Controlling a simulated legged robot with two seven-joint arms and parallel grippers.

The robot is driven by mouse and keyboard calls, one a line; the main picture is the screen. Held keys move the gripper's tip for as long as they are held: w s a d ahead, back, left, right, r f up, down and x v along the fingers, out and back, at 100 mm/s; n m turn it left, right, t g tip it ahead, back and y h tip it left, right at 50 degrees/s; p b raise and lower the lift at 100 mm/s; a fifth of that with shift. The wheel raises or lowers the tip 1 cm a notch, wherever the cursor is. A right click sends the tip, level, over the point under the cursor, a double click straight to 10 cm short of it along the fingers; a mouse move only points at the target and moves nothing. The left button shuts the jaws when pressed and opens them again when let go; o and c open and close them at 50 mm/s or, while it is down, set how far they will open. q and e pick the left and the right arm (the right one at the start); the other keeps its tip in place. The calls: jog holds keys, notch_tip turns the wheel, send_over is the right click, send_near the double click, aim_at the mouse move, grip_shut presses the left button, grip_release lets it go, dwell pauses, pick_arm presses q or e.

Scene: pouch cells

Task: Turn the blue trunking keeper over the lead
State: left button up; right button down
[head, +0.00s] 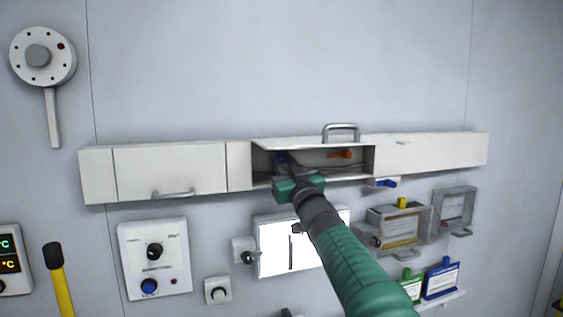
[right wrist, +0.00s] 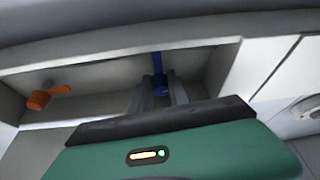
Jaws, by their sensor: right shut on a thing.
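The blue trunking keeper (head: 281,157) is inside the open section of the white wall trunking (head: 430,154), near its left end. My right gripper (head: 283,169) reaches into this opening and is shut on the keeper. In the right wrist view the keeper (right wrist: 157,62) stands as a narrow blue bar, with its lower part between my two fingers (right wrist: 160,92). A thin dark line, perhaps the lead, shows in the opening right of my gripper; its run behind the gripper is hidden. My left gripper is not in view.
An orange keeper (head: 340,154) sits right of the blue one in the same opening. The raised lid (head: 300,143) with its handle is above. Another blue piece (head: 386,183) is on a small bracket below the trunking. Panels and boxes (head: 400,228) hang below.

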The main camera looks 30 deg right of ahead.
jog(key=n+y+p, duration=0.1)
jog(key=n, duration=0.1)
jog(key=n+y+p, duration=0.1)
jog(key=n, duration=0.1)
jog(key=n+y, duration=0.1)
jog(key=n, duration=0.1)
jog(key=shift+r+n+p, duration=0.3)
jog(key=shift+r+p, duration=0.05)
jog(key=shift+p, duration=0.05)
jog(key=shift+f+n+g+y+p, duration=0.15)
jog(key=shift+n+g+y+p, duration=0.25)
jog(key=shift+n+y+p, duration=1.1)
jog(key=shift+f+n+h+b, duration=0.1)
jog(key=shift+n+h+b, duration=0.3)
jog(key=shift+n+b, duration=0.2)
jog(key=c, duration=1.3)
grip_release()
jog(key=shift+o, duration=0.2)
jog(key=shift+w+d, duration=0.1)
jog(key=shift+d, duration=0.05)
